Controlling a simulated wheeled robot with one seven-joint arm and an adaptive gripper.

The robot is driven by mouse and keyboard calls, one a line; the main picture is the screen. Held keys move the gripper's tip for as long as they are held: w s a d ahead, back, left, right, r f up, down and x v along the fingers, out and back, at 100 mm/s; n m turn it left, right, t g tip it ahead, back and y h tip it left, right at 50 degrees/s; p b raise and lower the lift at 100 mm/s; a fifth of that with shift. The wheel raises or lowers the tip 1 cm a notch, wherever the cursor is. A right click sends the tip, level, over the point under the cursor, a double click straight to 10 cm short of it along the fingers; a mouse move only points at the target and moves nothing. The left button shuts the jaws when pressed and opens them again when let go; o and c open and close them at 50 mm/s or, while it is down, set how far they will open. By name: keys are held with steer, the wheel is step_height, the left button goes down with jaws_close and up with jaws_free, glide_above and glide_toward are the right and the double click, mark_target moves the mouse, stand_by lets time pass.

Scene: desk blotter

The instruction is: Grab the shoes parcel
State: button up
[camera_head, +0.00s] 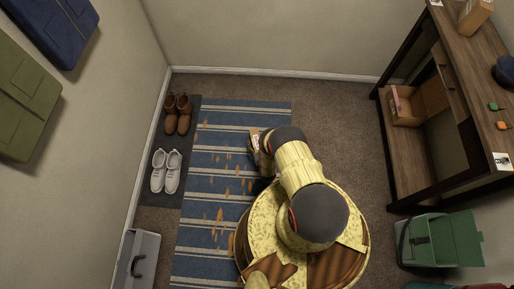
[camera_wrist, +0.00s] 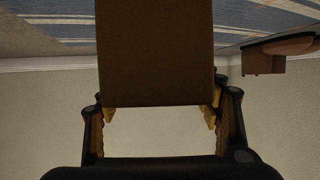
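A plain brown cardboard parcel (camera_wrist: 155,55) fills the upper middle of the wrist view. My gripper (camera_wrist: 160,112) has a finger on each side of it, with the yellow pads against its lower end. The parcel is held off the floor. In the head view a small part of the parcel (camera_head: 254,140) shows at the end of my arm, above the striped rug. The rest of it and most of my gripper are hidden behind my arm there. I cannot read any marking that says shoes.
Brown boots (camera_head: 178,114) and pale shoes (camera_head: 166,171) stand on a dark mat at the left. A wooden desk (camera_head: 460,75) is at the right, with an open carton (camera_head: 405,106) on its lower shelf and another box (camera_head: 475,17) on top. A green case (camera_head: 440,240) stands at lower right.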

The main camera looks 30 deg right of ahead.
steer(key=shift+c, duration=1.2)
jaws_close()
